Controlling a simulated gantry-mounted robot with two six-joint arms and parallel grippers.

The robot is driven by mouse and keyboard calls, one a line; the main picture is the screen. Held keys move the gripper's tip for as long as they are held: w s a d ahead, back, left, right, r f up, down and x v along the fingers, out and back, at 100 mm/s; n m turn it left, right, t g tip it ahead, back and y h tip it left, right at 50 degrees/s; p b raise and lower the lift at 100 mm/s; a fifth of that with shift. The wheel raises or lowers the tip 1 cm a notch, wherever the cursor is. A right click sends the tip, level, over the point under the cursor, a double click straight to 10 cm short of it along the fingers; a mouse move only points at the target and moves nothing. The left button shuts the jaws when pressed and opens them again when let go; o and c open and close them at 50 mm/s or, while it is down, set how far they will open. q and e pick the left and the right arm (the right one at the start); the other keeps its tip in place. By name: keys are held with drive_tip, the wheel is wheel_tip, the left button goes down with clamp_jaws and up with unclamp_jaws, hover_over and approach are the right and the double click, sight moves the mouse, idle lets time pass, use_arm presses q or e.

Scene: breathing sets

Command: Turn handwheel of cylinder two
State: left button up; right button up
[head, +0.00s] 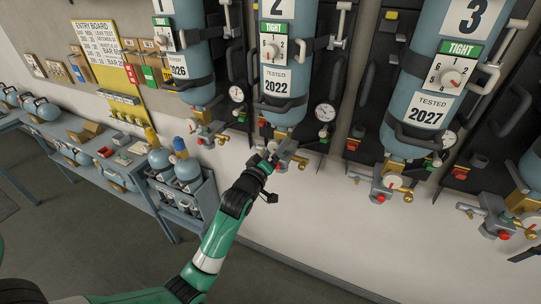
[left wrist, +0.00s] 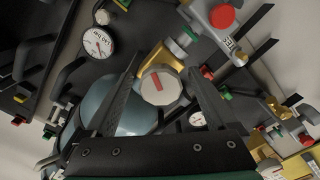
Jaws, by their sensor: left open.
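Cylinder two (head: 288,92) is a blue upright bottle on the wall with a "2" plate, a green TIGHT label and a "TESTED 2022" tag. Its valve handwheel (left wrist: 160,85) is a pale faceted knob with a red mark, on a brass stem, below the bottle. My left gripper (head: 268,163) is at this valve and hides part of it in the head view. In the left wrist view, the open black fingers (left wrist: 163,66) stand on either side of the handwheel, with a visible gap on each side. I do not see my right gripper.
Cylinder three (head: 412,120) hangs to the right and cylinder one (head: 192,75) to the left, each with its own valve. A gauge (head: 325,112) is beside cylinder two. Open floor lies in front.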

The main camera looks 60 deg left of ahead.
use_arm(q)
drive_tip(key=v, duration=1.1)
drive_tip(key=shift+d, duration=0.1)
idle(4.0)
